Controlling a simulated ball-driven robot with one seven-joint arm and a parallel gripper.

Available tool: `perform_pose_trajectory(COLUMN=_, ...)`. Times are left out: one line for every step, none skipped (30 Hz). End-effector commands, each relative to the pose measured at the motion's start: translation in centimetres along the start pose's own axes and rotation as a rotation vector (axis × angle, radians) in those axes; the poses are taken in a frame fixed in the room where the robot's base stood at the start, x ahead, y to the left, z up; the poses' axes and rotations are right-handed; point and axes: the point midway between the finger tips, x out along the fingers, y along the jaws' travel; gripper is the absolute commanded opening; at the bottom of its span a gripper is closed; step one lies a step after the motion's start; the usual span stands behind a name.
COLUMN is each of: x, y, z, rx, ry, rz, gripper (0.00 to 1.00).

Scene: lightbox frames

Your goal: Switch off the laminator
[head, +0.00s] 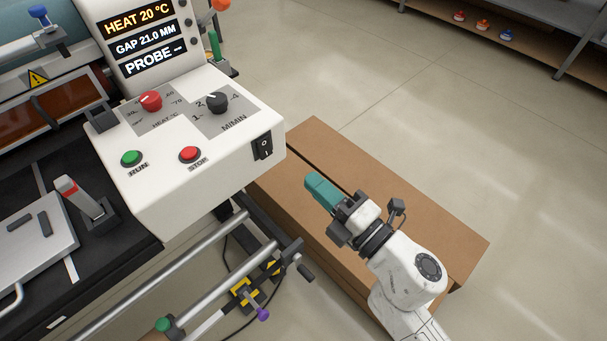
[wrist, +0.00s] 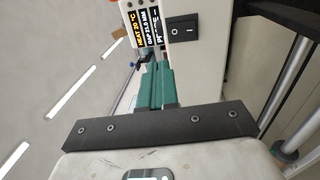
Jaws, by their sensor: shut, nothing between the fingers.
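The laminator's white control box (head: 190,200) stands at the left in the head view. The switch also shows in the wrist view (wrist: 182,31), ahead and slightly right of the fingers. My gripper (head: 311,183), with teal fingers, is shut and empty. It is apart from the switch, to its lower right in the head view; the fingers also show in the wrist view (wrist: 151,80). The display (head: 148,40) reads HEAT 20 °C, GAP 21.0 MM and PROBE with dashes.
A green RUN button (head: 131,158), red STOP button (head: 190,154), red heat knob (head: 150,100) and black speed knob (head: 216,101) sit on the box top. A cardboard box (head: 440,235) lies below my arm. Metal rails (head: 205,262) run below the control box. The floor behind is clear.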

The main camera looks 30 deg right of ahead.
Motion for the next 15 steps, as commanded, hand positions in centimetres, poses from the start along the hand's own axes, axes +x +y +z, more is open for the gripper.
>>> perform_pose_trajectory(x=-0.6, y=0.0, z=0.0, rx=0.0, ry=0.0, rz=-0.001, gripper=0.0)
perform_pose_trajectory(x=-0.9, y=0.1, z=0.0, rx=0.0, ry=0.0, rz=0.0, gripper=0.0)
perform_pose_trajectory(x=-1.1, y=0.2, z=0.0, rx=0.0, ry=0.0, rz=0.0, gripper=0.0)
perform_pose_trajectory(x=-1.3, y=0.2, z=0.0, rx=0.0, ry=0.0, rz=0.0, gripper=0.0)
perform_pose_trajectory(x=-1.4, y=0.3, z=0.0, rx=0.0, ry=0.0, rz=0.0, gripper=0.0)
perform_pose_trajectory(x=-1.6, y=0.4, z=0.0, rx=0.0, ry=0.0, rz=0.0, gripper=0.0)
perform_pose_trajectory(x=-1.6, y=0.4, z=0.0, rx=0.0, ry=0.0, rz=0.0, gripper=0.0)
perform_pose_trajectory(x=-1.7, y=0.4, z=0.0, rx=0.0, ry=0.0, rz=0.001, gripper=0.0)
perform_pose_trajectory(x=-1.7, y=0.5, z=0.0, rx=0.0, ry=0.0, rz=0.001, gripper=0.0)
perform_pose_trajectory(x=-1.7, y=0.5, z=0.0, rx=0.0, ry=0.0, rz=0.001, gripper=0.0)
perform_pose_trajectory(x=-1.7, y=0.5, z=0.0, rx=0.0, ry=0.0, rz=0.001, gripper=0.0)
perform_pose_trajectory(x=-1.7, y=0.5, z=0.0, rx=0.0, ry=0.0, rz=0.001, gripper=0.0)
perform_pose_trajectory(x=-1.7, y=0.5, z=0.0, rx=0.0, ry=0.0, rz=0.001, gripper=0.0)
perform_pose_trajectory(x=-1.7, y=0.5, z=0.0, rx=0.0, ry=0.0, rz=0.001, gripper=0.0)
perform_pose_trajectory(x=-1.7, y=0.5, z=0.0, rx=0.0, ry=0.0, rz=0.001, gripper=0.0)
